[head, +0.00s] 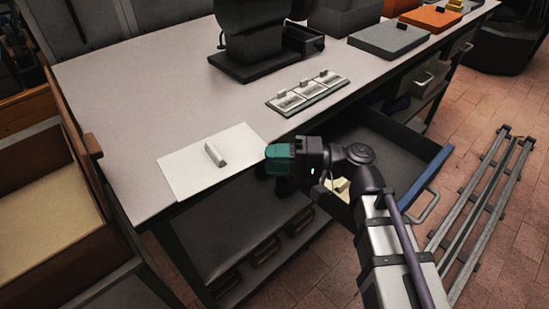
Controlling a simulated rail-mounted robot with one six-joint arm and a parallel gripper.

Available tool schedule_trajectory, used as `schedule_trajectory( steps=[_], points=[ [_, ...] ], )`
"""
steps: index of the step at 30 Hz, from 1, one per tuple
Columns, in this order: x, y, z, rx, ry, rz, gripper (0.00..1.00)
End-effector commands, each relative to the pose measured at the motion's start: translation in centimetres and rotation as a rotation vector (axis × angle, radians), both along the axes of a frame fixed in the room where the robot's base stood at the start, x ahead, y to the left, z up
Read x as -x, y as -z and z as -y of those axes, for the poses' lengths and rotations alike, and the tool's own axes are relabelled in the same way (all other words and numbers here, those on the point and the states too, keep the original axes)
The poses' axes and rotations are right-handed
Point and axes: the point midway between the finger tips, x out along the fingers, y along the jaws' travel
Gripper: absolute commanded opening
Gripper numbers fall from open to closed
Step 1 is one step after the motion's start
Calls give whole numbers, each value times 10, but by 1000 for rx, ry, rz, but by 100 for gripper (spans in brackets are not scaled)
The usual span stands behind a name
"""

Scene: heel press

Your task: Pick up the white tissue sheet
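The white tissue sheet (185,172) lies flat at the near edge of the grey table, left of the middle in the head view. A small pale upright tab (215,153) stands on its middle. My gripper (279,158), with teal at its end, is just right of the sheet, near the table's front edge. From this angle I cannot see a gap between its fingers, and the tips' height over the table is unclear.
A tray with several small tabbed plates (308,92) lies on the table (130,100). A dark machine (252,45) stands behind. A drawer (432,165) is open below the table, under my arm. A wooden cabinet (40,180) is at the left. The tabletop left of the machine is clear.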

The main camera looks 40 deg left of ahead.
Motion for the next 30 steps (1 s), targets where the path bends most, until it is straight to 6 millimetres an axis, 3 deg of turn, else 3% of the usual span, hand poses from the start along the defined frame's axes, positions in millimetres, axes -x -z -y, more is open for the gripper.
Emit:
schedule_trajectory(
  steps=[20,30],
  points=[
    [0,0,0,0,0,0,1],
    [0,0,0,1,0,1,0]
  ],
)
